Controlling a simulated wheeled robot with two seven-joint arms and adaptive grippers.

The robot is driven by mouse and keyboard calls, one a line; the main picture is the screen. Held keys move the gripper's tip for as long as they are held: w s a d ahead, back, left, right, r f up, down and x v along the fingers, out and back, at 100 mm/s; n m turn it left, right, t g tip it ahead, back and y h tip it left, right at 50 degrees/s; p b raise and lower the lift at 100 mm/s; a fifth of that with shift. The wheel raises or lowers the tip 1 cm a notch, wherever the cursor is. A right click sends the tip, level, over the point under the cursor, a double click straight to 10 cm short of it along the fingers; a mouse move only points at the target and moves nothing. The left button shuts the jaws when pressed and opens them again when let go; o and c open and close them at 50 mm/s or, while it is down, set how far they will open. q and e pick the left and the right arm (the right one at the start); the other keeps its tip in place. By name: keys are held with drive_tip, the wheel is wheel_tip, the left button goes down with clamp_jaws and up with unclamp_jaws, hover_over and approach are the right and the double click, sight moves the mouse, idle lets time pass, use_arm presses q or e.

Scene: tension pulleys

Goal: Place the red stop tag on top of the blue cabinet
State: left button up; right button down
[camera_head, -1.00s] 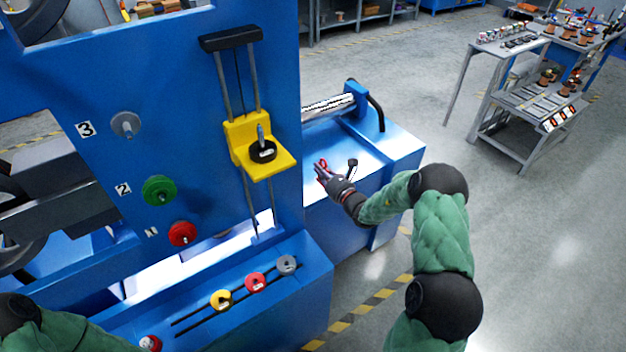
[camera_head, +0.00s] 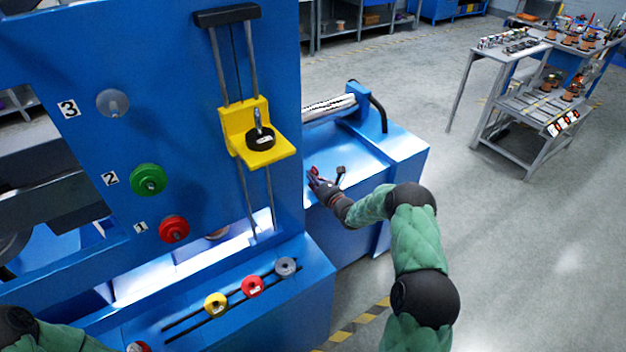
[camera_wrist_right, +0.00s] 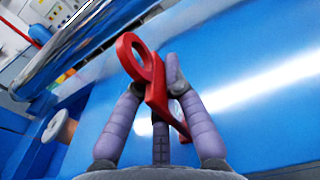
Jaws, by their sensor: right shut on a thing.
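The red stop tag (camera_wrist_right: 157,95) has a ring-shaped end and is held between the fingers of my right gripper (camera_wrist_right: 158,100) in the right wrist view. In the head view the right gripper (camera_head: 317,179) is over the low blue cabinet (camera_head: 403,147), near its left side by the tall panel. Only a little red of the tag (camera_head: 313,171) shows there. I cannot tell whether the tag touches the cabinet top. My left arm enters at the bottom left; its gripper is out of view.
The tall blue panel (camera_head: 200,130) with a yellow bracket (camera_head: 262,150) and coloured pulleys blocks the left. Open floor lies right, before a grey rack (camera_head: 530,110).

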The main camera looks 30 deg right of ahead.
drive_tip(key=shift+r, duration=0.15)
drive_tip(key=shift+f, duration=0.2)
drive_tip(key=c, duration=1.3)
unclamp_jaws()
drive_tip(key=shift+r, duration=0.2)
drive_tip(key=shift+s+d+p, duration=0.15)
drive_tip(key=shift+s+p, duration=0.55)
drive_tip(key=shift+s, duration=1.3)
drive_tip(key=shift+s+d+p, duration=0.15)
drive_tip(key=shift+s+p, duration=0.6)
drive_tip(key=shift+s, duration=1.3)
drive_tip(key=shift+s+d+p, duration=0.15)
drive_tip(key=shift+s+p, duration=0.55)
drive_tip(key=shift+s, duration=1.3)
